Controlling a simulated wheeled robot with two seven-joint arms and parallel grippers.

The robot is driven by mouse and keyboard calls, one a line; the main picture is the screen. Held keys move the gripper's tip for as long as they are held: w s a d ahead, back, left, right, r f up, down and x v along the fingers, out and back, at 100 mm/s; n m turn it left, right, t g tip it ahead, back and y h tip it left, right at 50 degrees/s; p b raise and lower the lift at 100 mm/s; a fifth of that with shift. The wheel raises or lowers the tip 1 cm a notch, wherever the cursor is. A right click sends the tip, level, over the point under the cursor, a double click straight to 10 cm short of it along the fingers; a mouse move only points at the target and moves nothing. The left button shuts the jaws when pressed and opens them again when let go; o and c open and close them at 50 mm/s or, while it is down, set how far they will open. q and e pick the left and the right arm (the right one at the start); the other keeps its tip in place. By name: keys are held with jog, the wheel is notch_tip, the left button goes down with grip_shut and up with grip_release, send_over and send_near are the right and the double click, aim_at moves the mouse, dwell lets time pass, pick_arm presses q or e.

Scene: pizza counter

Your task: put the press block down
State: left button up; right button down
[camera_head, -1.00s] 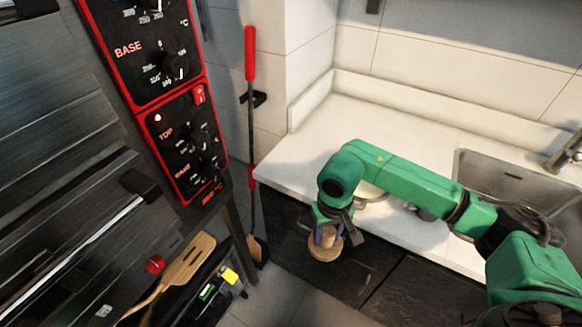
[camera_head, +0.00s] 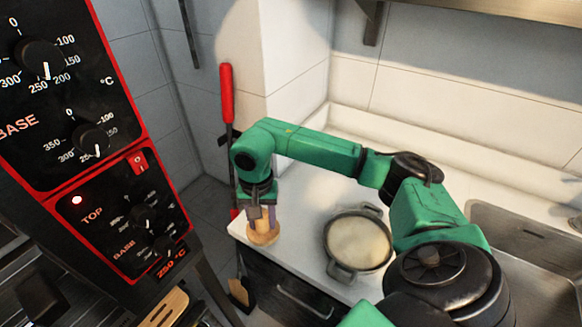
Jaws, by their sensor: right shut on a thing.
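The press block (camera_head: 263,237) is a light wooden piece with a round base and a narrower grip. My right gripper (camera_head: 262,213) is shut on its grip and points down. The block is over the left front corner of the white counter (camera_head: 305,228). I cannot tell whether its base touches the counter or hangs just above it. My left gripper is not in view.
A round metal pan (camera_head: 358,243) with pale dough stands on the counter right of the block. A sink (camera_head: 510,240) is further right. The oven's control panel (camera_head: 115,170) and a red-handled tool (camera_head: 228,110) are at left.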

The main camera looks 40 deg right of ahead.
jog(key=r+m, duration=0.2)
jog(key=w+d+r+m, duration=0.1)
jog(key=r+m, duration=0.1)
jog(key=d+r+m, duration=0.1)
jog(key=r+m, duration=0.1)
jog(key=m, duration=0.1)
jog(key=shift+w+d+r, duration=0.2)
jog(key=shift+w+r, duration=0.05)
jog(key=shift+w, duration=0.05)
jog(key=w+d+r+m, duration=0.1)
jog(key=d+r+m, duration=0.7)
jog(key=m, duration=0.4)
jog(key=f, duration=1.3)
jog(key=f+b, duration=0.1)
jog(key=f, duration=0.5)
jog(key=shift+a+f, duration=0.15)
jog(key=shift+a, duration=0.2)
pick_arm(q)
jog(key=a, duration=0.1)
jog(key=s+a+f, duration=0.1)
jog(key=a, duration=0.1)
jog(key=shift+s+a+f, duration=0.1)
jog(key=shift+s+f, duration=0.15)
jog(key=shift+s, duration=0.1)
pick_arm(e)
jog(key=shift+f, duration=0.2)
jog(key=shift+c, duration=1.9)
grip_release()
